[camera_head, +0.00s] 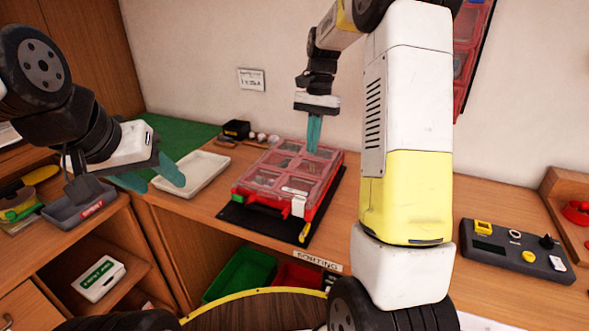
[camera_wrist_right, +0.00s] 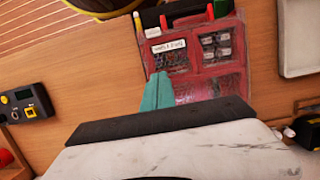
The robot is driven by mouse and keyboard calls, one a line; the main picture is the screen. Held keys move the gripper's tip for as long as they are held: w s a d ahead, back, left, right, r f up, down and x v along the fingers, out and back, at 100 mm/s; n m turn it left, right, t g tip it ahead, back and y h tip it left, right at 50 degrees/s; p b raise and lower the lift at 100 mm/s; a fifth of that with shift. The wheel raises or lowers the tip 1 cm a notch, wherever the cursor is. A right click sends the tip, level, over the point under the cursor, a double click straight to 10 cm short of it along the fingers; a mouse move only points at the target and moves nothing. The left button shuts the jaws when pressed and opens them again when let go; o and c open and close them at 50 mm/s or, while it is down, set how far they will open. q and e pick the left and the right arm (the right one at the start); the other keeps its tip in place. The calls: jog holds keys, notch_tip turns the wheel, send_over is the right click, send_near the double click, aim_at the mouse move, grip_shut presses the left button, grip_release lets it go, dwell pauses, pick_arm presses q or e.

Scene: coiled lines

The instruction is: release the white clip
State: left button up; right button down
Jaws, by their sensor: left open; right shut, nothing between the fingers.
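The white clip (camera_head: 299,206) is at the front right edge of a red case (camera_head: 322,204) with a clear, compartmented lid. It also shows in the right wrist view (camera_wrist_right: 153,32), beside a white label; I cannot tell whether it is fastened. My right gripper (camera_head: 314,150) is shut and empty, pointing down over the back right part of the case, apart from the clip. Its teal fingers show in the right wrist view (camera_wrist_right: 157,92). My left gripper (camera_head: 152,176) is open and empty, left of the case near the white tray.
The case lies on a black mat (camera_head: 268,225) with a yellow-handled tool (camera_head: 304,233) at its front edge. A white tray (camera_head: 192,171) stands left. A dark control box (camera_head: 515,252) stands right. Open shelves with green and red bins are below.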

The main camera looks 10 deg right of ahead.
aim_at(302, 196)
jog(key=x, duration=1)
jog(key=shift+f, duration=0.15)
jog(key=shift+s+a, duration=0.4)
jog(key=shift+s, duration=0.2)
jog(key=shift+s+a, duration=0.35)
jog(key=shift+s, duration=0.2)
jog(key=shift+s+a, duration=0.35)
jog(key=shift+s, duration=0.15)
jog(key=shift+a+r, duration=0.1)
jog(key=shift+r, duration=0.15)
jog(key=shift+s+t, duration=0.15)
jog(key=shift+t, duration=0.25)
